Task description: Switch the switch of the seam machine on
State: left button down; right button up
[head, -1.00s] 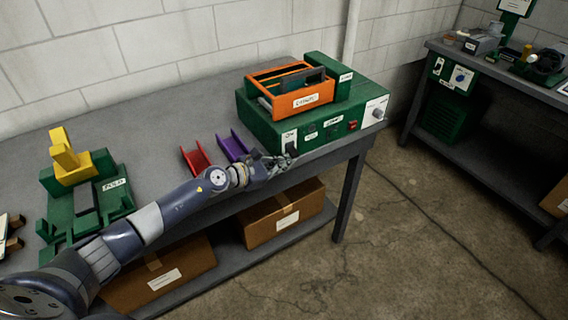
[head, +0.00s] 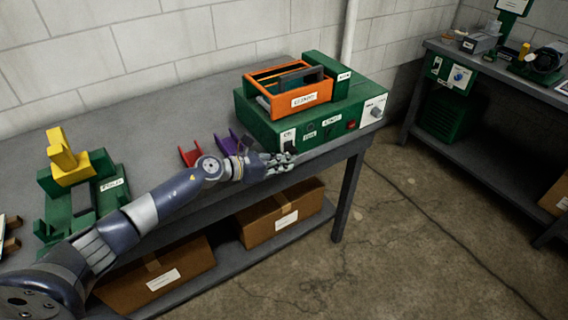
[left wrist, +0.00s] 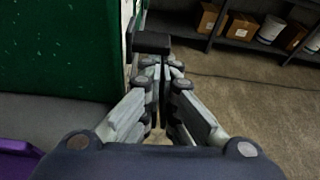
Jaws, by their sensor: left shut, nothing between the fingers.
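The green machine (head: 262,122), which I take for the seam machine, stands at the right end of the grey bench. Its front has a white switch plate (head: 288,137) with a black switch lever (head: 289,147) low on it, a red button and a pale knob. My left gripper (head: 288,161) is shut and empty, just below the lever. In the left wrist view the black lever (left wrist: 151,42) sticks out just beyond the closed fingertips (left wrist: 161,66); I cannot tell whether they touch. The machine's green side (left wrist: 60,50) fills the upper left. My right gripper is not in view.
An orange tote (head: 318,98) sits on the machine. Purple (head: 227,145) and red (head: 190,156) channel pieces lie left of it. A green fixture with a yellow block (head: 68,165) stands further left. Floor is free to the right.

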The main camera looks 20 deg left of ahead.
pick_arm(q)
jog(key=shift+s+d+r+n, duration=0.15)
jog(key=shift+r+n, duration=0.2)
jog(key=shift+n, duration=0.45)
